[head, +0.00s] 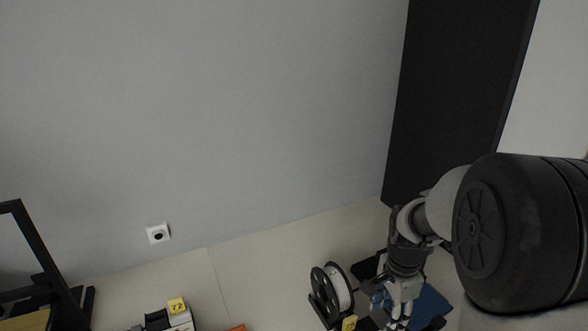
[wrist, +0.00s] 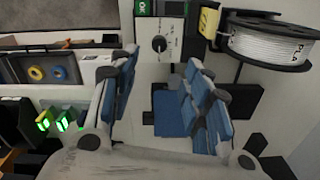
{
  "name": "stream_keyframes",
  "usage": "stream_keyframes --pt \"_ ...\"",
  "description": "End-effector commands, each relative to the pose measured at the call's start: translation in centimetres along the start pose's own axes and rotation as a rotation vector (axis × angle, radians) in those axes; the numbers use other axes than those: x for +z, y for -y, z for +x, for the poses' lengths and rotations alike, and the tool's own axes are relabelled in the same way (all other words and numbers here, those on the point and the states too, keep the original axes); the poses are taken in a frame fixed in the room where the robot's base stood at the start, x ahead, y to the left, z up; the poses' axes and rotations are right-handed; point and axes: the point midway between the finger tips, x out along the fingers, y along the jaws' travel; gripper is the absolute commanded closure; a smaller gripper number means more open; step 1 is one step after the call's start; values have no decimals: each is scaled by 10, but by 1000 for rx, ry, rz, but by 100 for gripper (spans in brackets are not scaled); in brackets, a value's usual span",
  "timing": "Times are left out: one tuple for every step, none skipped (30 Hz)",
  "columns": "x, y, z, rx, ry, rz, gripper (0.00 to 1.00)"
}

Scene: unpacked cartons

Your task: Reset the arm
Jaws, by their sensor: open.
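My gripper (head: 398,316) hangs low at the bottom right of the head view, at the end of my arm. It points downward beside a spool. In the wrist view my gripper (wrist: 162,62) shows its blue-padded fingers spread apart, with nothing between them. Past the fingers are a pale surface and a blue flat piece (wrist: 170,112), which lies beyond the right finger and is partly hidden by it. The blue piece also shows in the head view (head: 432,304) to the right of the gripper.
A white spool on a black holder (head: 332,289) stands close left of my gripper; it fills the wrist view's upper right (wrist: 268,42). A white box with a dial (wrist: 158,40) is at the top. A tall dark panel (head: 450,90) rises behind the arm.

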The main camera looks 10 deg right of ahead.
Motion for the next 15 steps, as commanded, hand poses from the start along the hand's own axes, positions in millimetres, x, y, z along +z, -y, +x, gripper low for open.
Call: stream_keyframes --pt "8 -3 -12 -20 -9 -57 56" --pt "13 -6 -20 -32 -15 -100 56" --pt "21 -12 -31 -50 -24 -165 56" --pt "28 -16 -40 -64 -32 -221 56" --pt "34 -22 -48 -78 -41 -279 56" --pt "44 -30 -59 -95 -54 -358 56" --pt "51 -37 -67 -109 -64 -418 56" --pt "58 -44 -73 -121 -74 -476 56" --pt "66 -54 -81 -138 -89 -555 56" --pt "73 -61 -86 -150 -101 -614 56" --pt "79 -69 -91 -162 -113 -672 56" --pt "87 -80 -97 -178 -131 -750 56" --pt "93 -88 -100 -189 -145 -809 56" --pt "99 -96 -103 -200 -159 -867 56" --pt "106 -108 -106 -214 -178 -942 56"
